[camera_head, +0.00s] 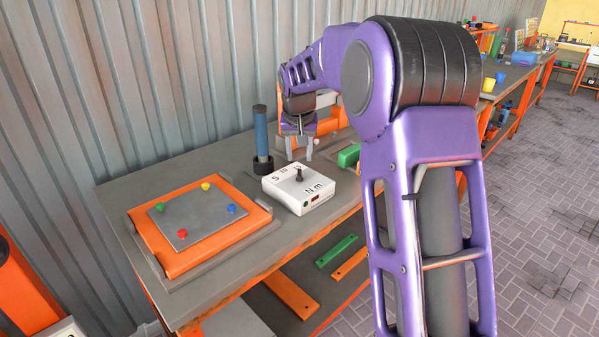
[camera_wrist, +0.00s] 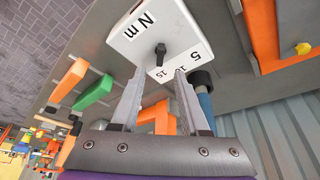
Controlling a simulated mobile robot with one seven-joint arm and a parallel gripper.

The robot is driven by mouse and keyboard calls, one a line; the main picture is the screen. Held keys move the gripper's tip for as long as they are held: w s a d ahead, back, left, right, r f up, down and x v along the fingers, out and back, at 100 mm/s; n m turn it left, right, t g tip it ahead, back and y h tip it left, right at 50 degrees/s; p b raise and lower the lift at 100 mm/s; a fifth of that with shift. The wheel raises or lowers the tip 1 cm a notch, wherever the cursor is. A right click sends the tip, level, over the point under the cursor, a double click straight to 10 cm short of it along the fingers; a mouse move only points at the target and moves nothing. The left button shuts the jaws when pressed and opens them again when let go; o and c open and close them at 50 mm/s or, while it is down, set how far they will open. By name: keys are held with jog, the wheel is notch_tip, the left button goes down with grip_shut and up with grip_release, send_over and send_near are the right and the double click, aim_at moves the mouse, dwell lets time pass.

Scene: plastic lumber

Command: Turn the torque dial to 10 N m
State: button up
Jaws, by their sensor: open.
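The torque dial box (camera_head: 284,192) is white, with a black upright knob (camera_head: 298,175), the marks 5, 10 and 15 along its far edge and "N m" on its near side. I cannot tell which mark the knob points to. In the wrist view the box (camera_wrist: 180,20) and its knob (camera_wrist: 160,50) lie just beyond my fingertips. My gripper (camera_head: 300,149) is above the table behind the box, fingers down. In the wrist view my gripper (camera_wrist: 158,74) is open and empty, its two fingers apart and not touching the knob.
A blue cylinder in a black base (camera_head: 261,135) stands close behind the box. An orange tray (camera_head: 168,258) with a grey plate and coloured knobs lies to the left. A green block (camera_head: 348,156) is to the right. Bare grey tabletop (camera_head: 205,160) shows at the back left.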

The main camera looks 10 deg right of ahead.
aim_at(299, 172)
jog(key=x, duration=0.7)
jog(key=shift+f+b, duration=0.1)
jog(key=shift+b, duration=0.3)
grip_shut()
